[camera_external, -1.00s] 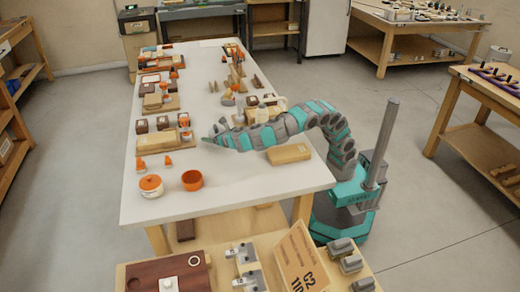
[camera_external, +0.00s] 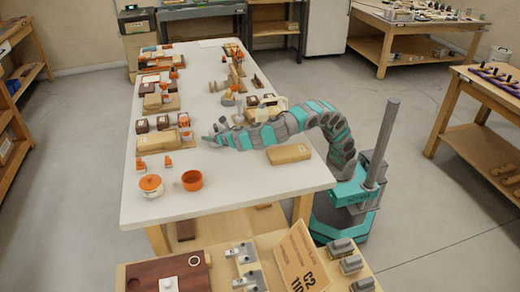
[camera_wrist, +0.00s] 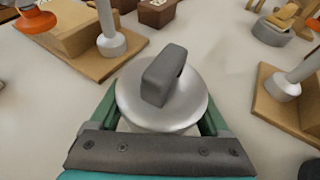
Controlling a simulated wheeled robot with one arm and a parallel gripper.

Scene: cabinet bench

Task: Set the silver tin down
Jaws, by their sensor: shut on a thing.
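The silver tin (camera_wrist: 192,112) fills the middle of the wrist view. It has a round silver lid with a dark grey block-shaped knob on top and a paler body below. My gripper (camera_wrist: 160,125) is shut on it, with a green finger at each side. In the external view my gripper (camera_external: 210,139) is low over the left-middle of the white table (camera_external: 225,185). The tin is too small and covered there to make out clearly. I cannot tell whether its base touches the table.
Wooden stands with pale posts flank the tin: one at left (camera_wrist: 100,55), one at right (camera_wrist: 285,100). An orange lidded pot (camera_external: 151,185) and an orange bowl (camera_external: 192,180) stand near the front. A wooden block (camera_external: 289,154) lies beneath my arm. Bare table lies around the tin.

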